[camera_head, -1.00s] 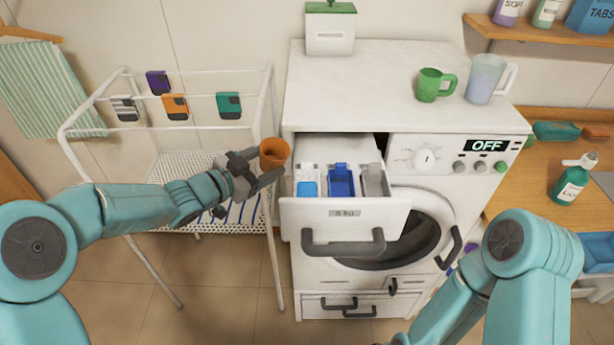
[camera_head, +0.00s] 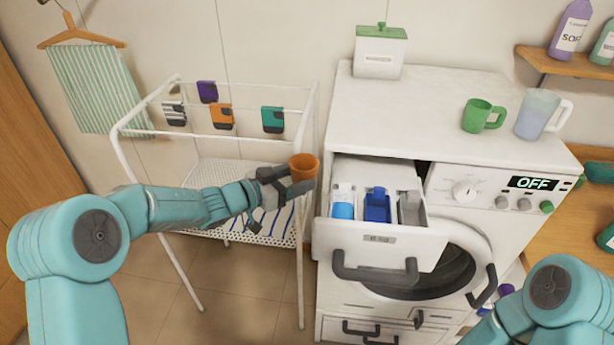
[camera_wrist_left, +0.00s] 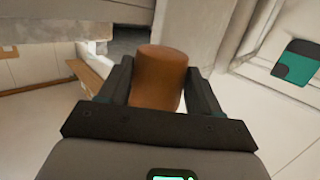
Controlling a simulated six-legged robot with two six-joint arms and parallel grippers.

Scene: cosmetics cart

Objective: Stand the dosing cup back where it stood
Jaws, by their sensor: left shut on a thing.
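The orange-brown dosing cup (camera_head: 304,167) is held in my left gripper (camera_head: 287,184), upright with its open mouth up in the head view. The left gripper is shut on it, just left of the open detergent drawer (camera_head: 331,238) and in front of the drying rack. In the left wrist view the cup (camera_wrist_left: 158,78) sits between the two dark fingers. My right arm shows at the lower right of the head view, but its gripper is out of the frame.
The drawer holds blue, dark blue and grey compartments. On the washing machine top (camera_head: 420,105) stand a green mug (camera_head: 478,116), a measuring jug (camera_head: 537,114) and a white box with a green lid (camera_head: 379,52). The front middle of the top is clear. The drying rack (camera_head: 147,140) carries several clipped items.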

